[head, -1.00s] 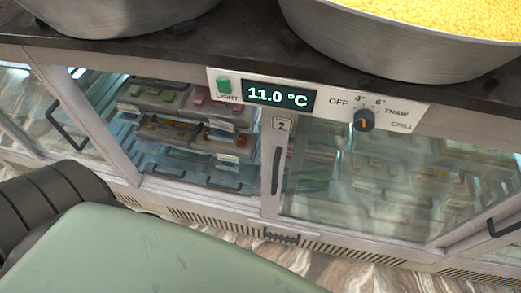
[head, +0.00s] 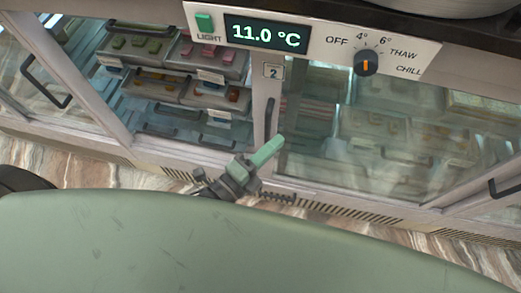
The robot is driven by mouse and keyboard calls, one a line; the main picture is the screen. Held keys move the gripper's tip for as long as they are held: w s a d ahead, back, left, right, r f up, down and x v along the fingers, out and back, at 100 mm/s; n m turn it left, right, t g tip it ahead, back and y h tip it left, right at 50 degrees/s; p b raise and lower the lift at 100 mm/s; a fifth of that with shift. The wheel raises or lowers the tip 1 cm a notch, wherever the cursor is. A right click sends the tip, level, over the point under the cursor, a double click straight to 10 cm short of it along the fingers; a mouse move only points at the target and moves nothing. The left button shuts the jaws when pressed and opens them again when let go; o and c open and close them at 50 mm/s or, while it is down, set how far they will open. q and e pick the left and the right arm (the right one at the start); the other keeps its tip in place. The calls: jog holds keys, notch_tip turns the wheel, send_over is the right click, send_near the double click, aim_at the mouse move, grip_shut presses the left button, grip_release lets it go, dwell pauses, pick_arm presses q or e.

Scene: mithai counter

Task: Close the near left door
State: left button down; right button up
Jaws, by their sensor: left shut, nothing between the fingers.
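The glass-fronted cabinet has an uncovered opening on the left, with trays showing clearly inside. At its left side is a glass door in a pale frame (head: 82,72), with a black bar handle (head: 45,90); the door stands away from the central post, leaving the opening uncovered. Which door is the near left one I cannot tell for sure. To the right is a glass panel (head: 350,150), with a dark vertical handle (head: 270,115) at its left edge below a "2" label. My left gripper (head: 267,150), with green fingers, is shut and empty, just below that handle in the picture. My right gripper is not in view.
A control panel (head: 315,40) reads 11.0 °C, with a green light switch (head: 204,22) and a dial (head: 366,62). Sweets trays (head: 180,88) sit inside the opening. A vent grille runs along the cabinet base above the marbled floor (head: 90,168). A metal pan is at top right.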

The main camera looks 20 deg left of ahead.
aim_at(269, 129)
pick_arm(q)
jog(key=shift+w+a+p, duration=0.25)
jog(key=shift+w+a, duration=0.05)
jog(key=shift+w, duration=0.45)
jog(key=shift+w+a+p, duration=0.25)
jog(key=shift+w+a, duration=0.1)
jog(key=shift+w, duration=0.4)
jog(key=shift+w+a+p, duration=0.25)
jog(key=shift+w+a, duration=0.05)
jog(key=shift+w, duration=0.45)
jog(key=shift+a, duration=0.1)
